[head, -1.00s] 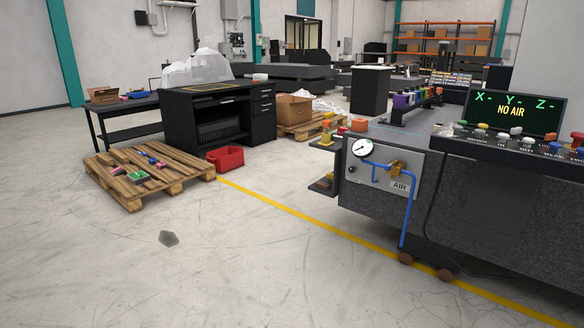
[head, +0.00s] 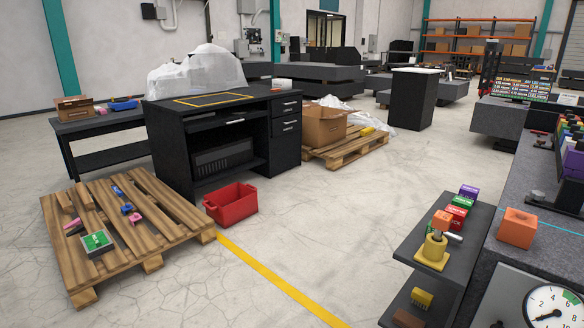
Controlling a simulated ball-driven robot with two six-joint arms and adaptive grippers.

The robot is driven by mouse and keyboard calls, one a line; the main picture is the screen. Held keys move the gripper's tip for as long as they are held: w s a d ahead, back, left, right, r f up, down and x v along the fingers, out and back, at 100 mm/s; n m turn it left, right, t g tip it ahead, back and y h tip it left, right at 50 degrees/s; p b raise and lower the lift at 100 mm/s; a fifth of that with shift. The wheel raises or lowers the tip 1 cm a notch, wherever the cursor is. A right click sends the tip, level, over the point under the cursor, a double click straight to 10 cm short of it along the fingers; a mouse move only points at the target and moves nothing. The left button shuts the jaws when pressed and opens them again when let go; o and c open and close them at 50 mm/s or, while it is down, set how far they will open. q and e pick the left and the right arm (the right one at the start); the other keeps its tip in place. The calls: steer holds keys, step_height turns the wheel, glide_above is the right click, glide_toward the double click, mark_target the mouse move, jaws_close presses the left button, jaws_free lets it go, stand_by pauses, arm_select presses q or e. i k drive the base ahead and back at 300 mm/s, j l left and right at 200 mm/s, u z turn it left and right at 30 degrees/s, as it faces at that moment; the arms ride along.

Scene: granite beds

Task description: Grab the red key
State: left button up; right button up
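I cannot make out a red key for certain. On the upper shelf of a dark side rack, a small red block (head: 456,216) sits in a row between a green block (head: 462,202) and an orange block (head: 441,220), with a purple block (head: 469,191) behind. A yellow piece (head: 432,252) with a metal cylinder beside it stands in front of the row. Several small pink and blue items lie on the wooden pallet (head: 150,225) at the left, too small to name. Neither of my grippers is in view.
A red bin (head: 232,204) stands on the floor beside the pallet and a black desk (head: 215,140). The floor between is clear.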

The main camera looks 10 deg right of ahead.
mark_target(539, 133)
steer(key=i, duration=0.75)
steer(key=i+j, duration=0.15)
steer(key=i, duration=0.55)
steer(key=i+l+z, duration=0.1)
steer(key=i+z, duration=0.75)
steer(key=i+j+z, duration=0.1)
steer(key=i+z, duration=0.75)
steer(key=i+j+z, duration=0.2)
steer(key=i+z, duration=0.15)
steer(key=z, duration=0.15)
steer(key=i+j+z, duration=0.3)
steer(key=z, duration=0.15)
